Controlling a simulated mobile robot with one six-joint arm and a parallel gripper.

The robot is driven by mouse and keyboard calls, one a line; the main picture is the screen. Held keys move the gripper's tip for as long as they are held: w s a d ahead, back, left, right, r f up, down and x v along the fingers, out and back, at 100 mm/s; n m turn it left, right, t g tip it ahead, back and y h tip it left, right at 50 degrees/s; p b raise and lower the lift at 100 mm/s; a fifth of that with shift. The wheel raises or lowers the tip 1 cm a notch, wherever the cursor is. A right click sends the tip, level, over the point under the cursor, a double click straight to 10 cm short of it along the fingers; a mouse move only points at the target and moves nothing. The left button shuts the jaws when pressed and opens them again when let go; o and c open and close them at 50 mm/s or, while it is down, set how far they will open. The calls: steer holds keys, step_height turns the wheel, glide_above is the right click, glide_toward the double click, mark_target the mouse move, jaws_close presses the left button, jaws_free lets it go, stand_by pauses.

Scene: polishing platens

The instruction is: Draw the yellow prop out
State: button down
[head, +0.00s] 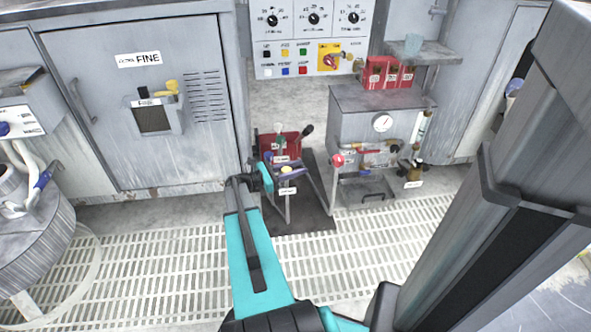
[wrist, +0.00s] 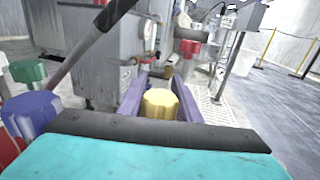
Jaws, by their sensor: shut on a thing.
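The yellow prop (wrist: 160,103) shows in the wrist view as a ribbed yellow knob between the two purple fingers of my gripper (wrist: 158,98). My gripper is shut on it. In the head view the yellow top (head: 287,169) is small between the purple fingers, above a white label. My gripper (head: 289,170) is there at the end of the teal arm, by a low frame on a dark mat. The prop's lower part is hidden in the wrist view, so I cannot tell how far it is seated.
A red box (head: 280,147) with coloured knobs stands just behind. A green knob (wrist: 28,72) and a blue-purple knob (wrist: 36,112) are close at left. A black-ended lever (head: 307,130) rises nearby. A grey cabinet with a gauge (head: 382,123) stands at right. Grating floor (head: 150,265) is open in front.

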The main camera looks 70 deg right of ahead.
steer(key=shift+s+a+f, duration=0.1)
steer(key=shift+s+a, duration=0.05)
steer(key=shift+s, duration=0.45)
steer(key=c, duration=1.3)
jaws_free()
steer(key=shift+w, duration=0.2)
steer(key=shift+w, duration=0.1)
steer(key=p+v, duration=0.4)
steer(key=v, duration=0.9)
steer(key=shift+w+a, duration=0.15)
steer(key=shift+w, duration=0.1)
steer(key=shift+w, duration=0.1)
